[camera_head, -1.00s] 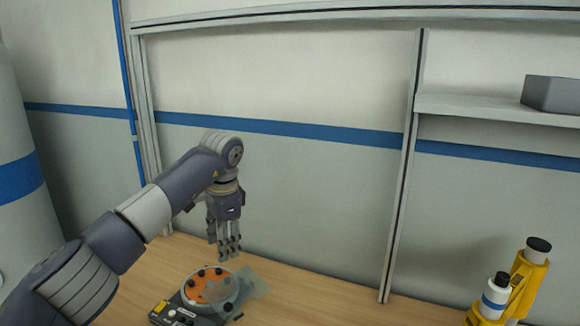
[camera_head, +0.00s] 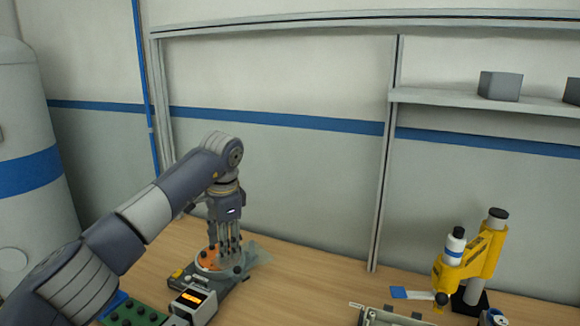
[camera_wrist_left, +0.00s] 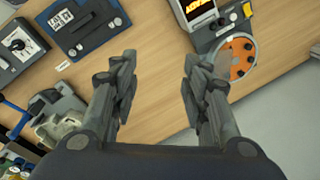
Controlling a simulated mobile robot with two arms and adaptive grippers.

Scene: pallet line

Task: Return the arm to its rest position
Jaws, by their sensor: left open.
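My left arm comes in from the left in the head view, bent at the elbow with the hand hanging down. My left gripper (camera_head: 228,247) is in front of the orange round plate of a small device (camera_head: 208,262) on the bench; the head view does not show whether they touch. In the left wrist view the left gripper (camera_wrist_left: 155,85) has its fingers spread wide with nothing between them but bare wood. The orange plate (camera_wrist_left: 237,58) lies to the right of the fingers there. My right gripper is not in view.
The wooden bench (camera_head: 300,285) is clear in the middle. A yellow press (camera_head: 482,255) stands at the right. A device with a lit display (camera_head: 193,300) and a green board (camera_head: 130,312) lie near my arm. A shelf (camera_head: 450,98) holds grey boxes. A post (camera_head: 384,160) rises behind the bench.

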